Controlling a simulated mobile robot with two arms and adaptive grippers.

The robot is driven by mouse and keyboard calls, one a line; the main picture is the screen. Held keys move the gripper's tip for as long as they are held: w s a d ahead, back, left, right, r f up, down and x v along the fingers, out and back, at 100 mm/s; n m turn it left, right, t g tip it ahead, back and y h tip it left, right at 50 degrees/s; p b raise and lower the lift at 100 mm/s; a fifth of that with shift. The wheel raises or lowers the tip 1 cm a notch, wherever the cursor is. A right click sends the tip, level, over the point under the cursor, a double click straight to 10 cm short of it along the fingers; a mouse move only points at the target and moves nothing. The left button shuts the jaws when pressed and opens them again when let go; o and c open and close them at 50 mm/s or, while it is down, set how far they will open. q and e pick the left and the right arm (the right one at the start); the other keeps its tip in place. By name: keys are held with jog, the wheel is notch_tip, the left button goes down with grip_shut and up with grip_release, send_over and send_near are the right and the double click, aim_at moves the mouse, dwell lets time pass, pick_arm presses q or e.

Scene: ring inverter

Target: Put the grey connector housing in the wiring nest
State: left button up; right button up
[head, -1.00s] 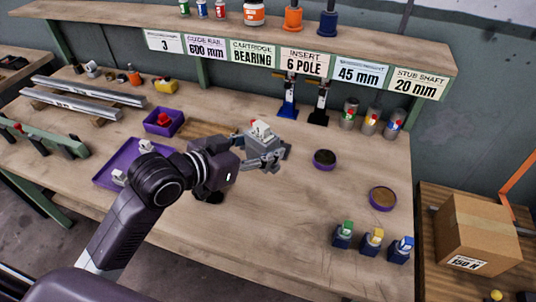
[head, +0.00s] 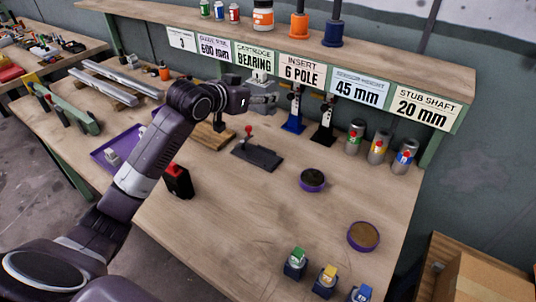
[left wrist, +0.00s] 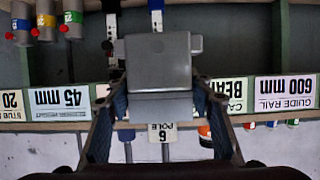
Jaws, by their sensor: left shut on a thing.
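The grey connector housing is a boxy block with a small stub on one side; it fills the middle of the left wrist view (left wrist: 158,62). My left gripper (left wrist: 158,105) is shut on it, one finger on each side. In the head view my left gripper (head: 262,103) is raised near the back of the bench, in front of the sign shelf, and the housing is hard to tell from the fingers there. A dark flat fixture with a red-knobbed lever (head: 257,156) lies on the bench below it; I cannot tell whether this is the wiring nest. My right gripper is not in view.
Black and blue upright tools (head: 325,122) and several cans (head: 378,148) stand right of the gripper. Two purple-rimmed dishes (head: 312,180) sit on the bench (head: 235,235). A red-topped black block (head: 178,180) stands near my arm. The overhead shelf (head: 370,62) is close.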

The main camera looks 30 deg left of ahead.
pick_arm(q)
notch_tip(320, 180, down, 18)
jog(key=shift+a+f, duration=0.15)
jog(key=shift+f, duration=0.05)
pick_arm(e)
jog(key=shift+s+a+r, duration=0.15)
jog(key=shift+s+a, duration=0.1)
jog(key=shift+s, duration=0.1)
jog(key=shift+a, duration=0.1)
pick_arm(q)
jog(key=o, duration=1)
jog(key=shift+s+f, duration=0.1)
jog(key=shift+f, duration=0.1)
jog(key=o, duration=0.4)
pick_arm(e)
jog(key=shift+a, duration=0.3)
